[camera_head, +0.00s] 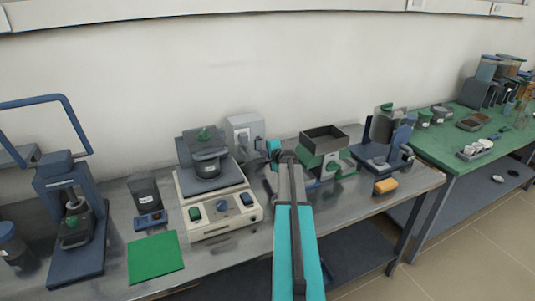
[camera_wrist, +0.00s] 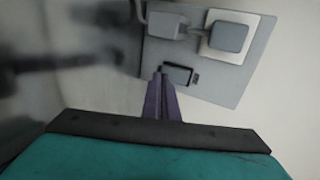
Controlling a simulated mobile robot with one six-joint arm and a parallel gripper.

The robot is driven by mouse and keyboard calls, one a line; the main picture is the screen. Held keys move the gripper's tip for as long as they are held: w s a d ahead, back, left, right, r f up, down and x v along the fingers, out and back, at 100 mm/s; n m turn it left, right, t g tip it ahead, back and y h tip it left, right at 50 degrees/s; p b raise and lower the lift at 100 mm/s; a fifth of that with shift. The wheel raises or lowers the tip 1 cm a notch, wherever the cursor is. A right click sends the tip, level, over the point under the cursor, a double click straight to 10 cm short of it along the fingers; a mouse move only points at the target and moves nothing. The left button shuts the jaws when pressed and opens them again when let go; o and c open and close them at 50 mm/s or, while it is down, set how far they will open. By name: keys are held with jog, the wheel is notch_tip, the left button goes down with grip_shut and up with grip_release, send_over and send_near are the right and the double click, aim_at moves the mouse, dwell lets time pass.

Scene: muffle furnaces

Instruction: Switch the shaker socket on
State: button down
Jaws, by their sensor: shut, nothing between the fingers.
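The shaker socket is a grey wall panel (camera_head: 245,131) behind the shaker (camera_head: 218,205). In the wrist view the panel (camera_wrist: 222,84) fills the upper right, tilted. It carries a grey plug (camera_wrist: 167,25) with a cable and a second block on a pale plate (camera_wrist: 230,38). A dark-framed rocker switch (camera_wrist: 179,75) sits at the panel's lower left; its on or off position cannot be told. My gripper (camera_wrist: 161,75) is shut and empty, its tips just left of the switch. Contact cannot be told. In the head view my arm partly hides the gripper.
Right of my arm stand a green device with a dark hopper (camera_head: 324,140) and a blue stand (camera_head: 384,145). A green mat (camera_head: 155,258) and a blue press (camera_head: 70,215) are at left.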

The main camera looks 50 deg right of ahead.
aim_at(259, 145)
jog(key=shift+w+d+f+p, duration=0.1)
jog(key=shift+w+d+p, duration=0.15)
jog(key=shift+w, duration=0.35)
jog(key=shift+w+d+f+p, duration=0.1)
jog(key=shift+w+d, duration=0.1)
jog(key=shift+w, duration=0.35)
jog(key=shift+w+a+f+b, duration=0.2)
jog(key=shift+w+b, duration=0.05)
jog(key=shift+b, duration=0.5)
jog(key=shift+d+t+b, duration=0.1)
jog(key=shift+t+b, duration=0.2)
jog(key=shift+b, duration=0.35)
jog(key=shift+s+d+r, duration=0.15)
jog(key=shift+s+d, duration=0.05)
jog(key=shift+d, duration=0.15)
jog(key=shift+r, duration=0.1)
jog(key=shift+a+p, duration=0.1)
jog(key=shift+p, duration=0.2)
